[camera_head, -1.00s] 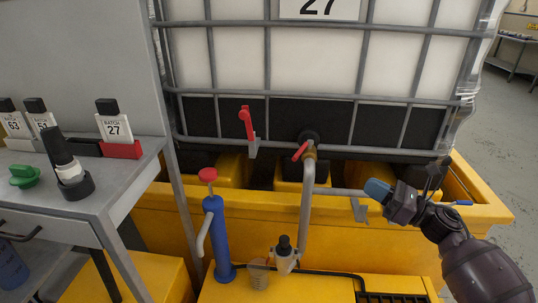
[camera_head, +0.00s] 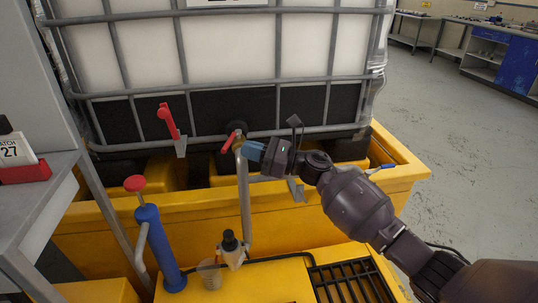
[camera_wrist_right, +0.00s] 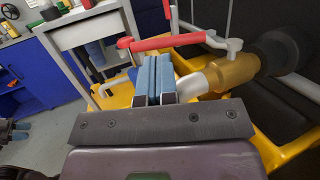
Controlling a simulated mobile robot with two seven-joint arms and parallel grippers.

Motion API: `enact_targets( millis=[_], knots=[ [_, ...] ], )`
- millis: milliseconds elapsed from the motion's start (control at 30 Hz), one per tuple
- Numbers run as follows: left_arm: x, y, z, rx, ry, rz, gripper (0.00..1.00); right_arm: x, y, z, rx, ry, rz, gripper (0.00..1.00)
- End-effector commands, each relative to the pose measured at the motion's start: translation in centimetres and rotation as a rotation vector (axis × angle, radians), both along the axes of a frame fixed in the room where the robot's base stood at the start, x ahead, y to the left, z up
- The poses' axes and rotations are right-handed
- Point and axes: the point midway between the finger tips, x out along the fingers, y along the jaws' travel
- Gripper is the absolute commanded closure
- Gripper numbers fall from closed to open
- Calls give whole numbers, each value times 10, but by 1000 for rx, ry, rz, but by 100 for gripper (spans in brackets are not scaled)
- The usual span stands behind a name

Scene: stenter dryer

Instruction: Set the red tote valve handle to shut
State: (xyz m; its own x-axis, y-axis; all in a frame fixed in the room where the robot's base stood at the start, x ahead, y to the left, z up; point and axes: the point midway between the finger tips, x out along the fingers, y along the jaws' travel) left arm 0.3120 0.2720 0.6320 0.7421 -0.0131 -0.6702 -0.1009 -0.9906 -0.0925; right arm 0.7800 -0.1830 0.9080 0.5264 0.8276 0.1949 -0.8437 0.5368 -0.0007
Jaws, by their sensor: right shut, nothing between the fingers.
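The red tote valve handle (camera_head: 230,141) sits at the brass valve (camera_head: 239,146) low on the front of the white tote (camera_head: 220,50). In the right wrist view the handle (camera_wrist_right: 165,42) lies crosswise just beyond the fingertips, joined by a grey arm to the brass valve body (camera_wrist_right: 235,72). My right gripper (camera_head: 252,151) is shut and empty, just right of the valve. Its blue fingers (camera_wrist_right: 154,78) are pressed together near the handle; I cannot tell whether they touch it. The fingers hide part of the valve and pipe in the head view.
A second red lever (camera_head: 169,120) stands on a grey bracket left of the valve. A grey pipe (camera_head: 244,200) runs down from the valve. A blue pump (camera_head: 159,245) with a red knob stands in front of the yellow bund (camera_head: 320,205). The floor at right is clear.

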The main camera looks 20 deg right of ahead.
Motion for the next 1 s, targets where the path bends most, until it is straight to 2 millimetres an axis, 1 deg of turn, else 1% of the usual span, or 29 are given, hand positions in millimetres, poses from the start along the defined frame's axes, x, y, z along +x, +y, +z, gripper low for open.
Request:
enact_targets(
  millis=[100,300,767,1000],
  knots=[
    [0,0,-1,1,1,-1,59,8,12,3,1,-1,0,100],
    [0,0,0,1,-1,-1,59,14,21,5,1,0,0,100],
    [1,0,1,1,-5,-2,59,14,22,5,1,0,-4,100],
    [4,0,6,-5,-13,4,59,14,26,8,1,-2,-42,100]
  ],
)
